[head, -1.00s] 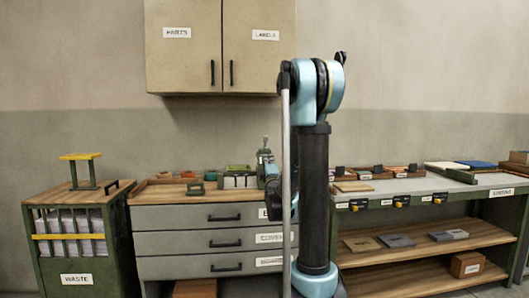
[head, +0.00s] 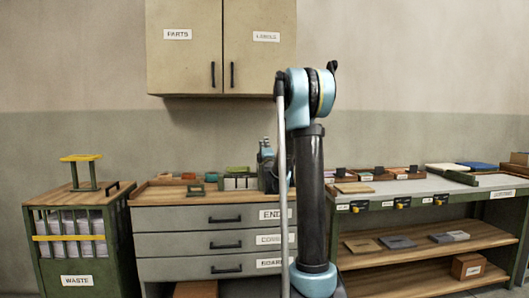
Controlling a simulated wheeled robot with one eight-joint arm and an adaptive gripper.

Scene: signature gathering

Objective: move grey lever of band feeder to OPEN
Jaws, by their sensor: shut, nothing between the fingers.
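My arm stands upright in front of this end of the bench.
A waste cart (head: 75,245) with a yellow handle stands left. A sorting bench (head: 440,183) with trays and lower shelves stands right. A wall cabinet (head: 190,55) hangs above.

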